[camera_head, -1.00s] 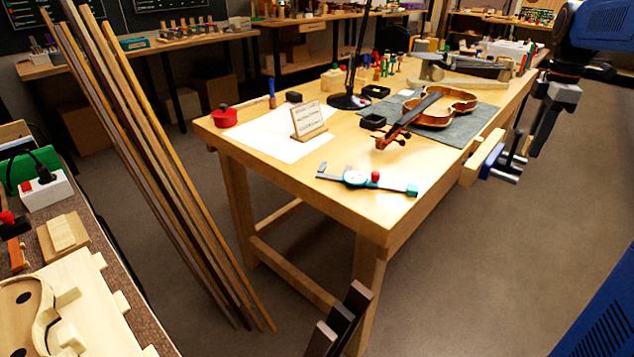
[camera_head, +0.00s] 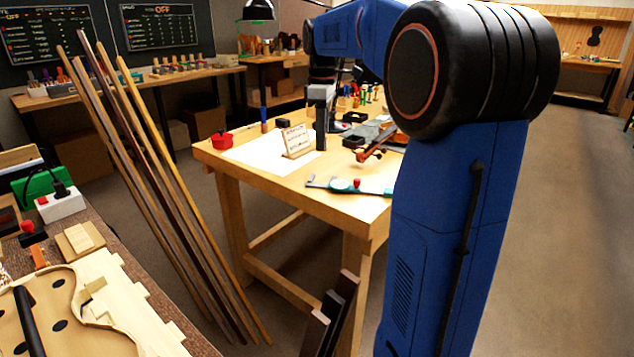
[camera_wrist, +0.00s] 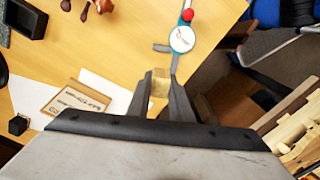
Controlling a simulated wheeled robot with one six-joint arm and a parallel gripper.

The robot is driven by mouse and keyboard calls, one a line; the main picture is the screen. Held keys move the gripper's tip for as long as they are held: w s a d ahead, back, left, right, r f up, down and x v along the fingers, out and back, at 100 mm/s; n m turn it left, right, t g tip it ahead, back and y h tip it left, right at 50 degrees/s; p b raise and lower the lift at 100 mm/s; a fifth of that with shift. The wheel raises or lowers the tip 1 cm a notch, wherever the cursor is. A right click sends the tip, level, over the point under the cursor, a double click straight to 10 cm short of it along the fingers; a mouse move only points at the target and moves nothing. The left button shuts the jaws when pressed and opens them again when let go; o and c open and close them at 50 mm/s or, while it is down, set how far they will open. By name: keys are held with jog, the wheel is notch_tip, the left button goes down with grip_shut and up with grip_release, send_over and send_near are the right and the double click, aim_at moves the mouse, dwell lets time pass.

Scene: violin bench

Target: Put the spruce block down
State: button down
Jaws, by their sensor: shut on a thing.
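The spruce block (camera_wrist: 160,82) is a small pale piece of wood between my fingertips in the wrist view. My gripper (camera_wrist: 161,88) is shut on it, over the wooden bench (camera_wrist: 125,50). The gap between block and bench top cannot be judged. The block cannot be made out there. The card also shows in the wrist view (camera_wrist: 75,103), left of my gripper.
A dial caliper (camera_head: 347,187) lies near the bench's front edge, just beyond my fingertips in the wrist view (camera_wrist: 182,38). White paper (camera_head: 252,148) and a red pot (camera_head: 222,140) are on the left. Small black trays and the violin's neck (camera_head: 376,146) lie right. Wood strips (camera_head: 165,190) lean left.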

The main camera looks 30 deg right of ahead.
send_over(322, 181)
jog(key=f, duration=0.5)
jog(key=shift+s+a, duration=0.1)
jog(key=shift+a, duration=0.1)
jog(key=shift+d+f, duration=0.15)
jog(key=shift+f, duration=2.3)
jog(key=c, duration=1.6)
grip_release()
jog(key=shift+f, duration=0.1)
notch_tip(322, 181, up, 12)
jog(key=shift+f, duration=0.1)
jog(key=shift+r, duration=0.25)
